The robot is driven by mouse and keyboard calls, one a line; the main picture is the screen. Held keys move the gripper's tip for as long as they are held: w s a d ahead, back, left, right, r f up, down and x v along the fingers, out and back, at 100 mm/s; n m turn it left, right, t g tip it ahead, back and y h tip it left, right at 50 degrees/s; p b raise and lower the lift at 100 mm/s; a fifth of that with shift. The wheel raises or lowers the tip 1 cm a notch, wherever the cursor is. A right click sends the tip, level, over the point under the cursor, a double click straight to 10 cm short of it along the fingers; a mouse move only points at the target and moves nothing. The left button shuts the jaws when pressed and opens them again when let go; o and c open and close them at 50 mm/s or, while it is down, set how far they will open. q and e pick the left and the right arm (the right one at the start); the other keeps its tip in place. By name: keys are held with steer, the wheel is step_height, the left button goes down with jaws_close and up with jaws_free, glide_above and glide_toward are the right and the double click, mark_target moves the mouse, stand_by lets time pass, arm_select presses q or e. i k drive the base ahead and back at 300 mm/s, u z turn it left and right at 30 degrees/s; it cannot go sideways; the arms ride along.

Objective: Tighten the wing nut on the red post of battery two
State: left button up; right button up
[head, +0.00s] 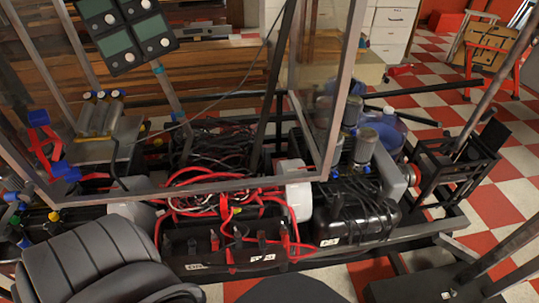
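Black batteries stand side by side in the low frame at the middle of the head view. The left one (190,248) has a white label low on its front. The one to its right (268,242) also has a small pale label, too small to read for certain. Red cables (185,195) run over and between them, with black and red terminal parts on top. I cannot make out the wing nut or tell which post is the red one of battery two. Neither of my grippers is in view.
A black seat (95,265) stands in front at left. A framed clear panel (230,100) rises over the batteries. A black tank (355,210) and engine parts sit to the right. Dark cables (215,145) lie behind. Checkered floor (490,200) is open at right.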

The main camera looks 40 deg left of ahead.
mark_target(284, 228)
steer(key=u, duration=1.1)
steer(key=k, duration=1.5)
steer(key=z, duration=1.35)
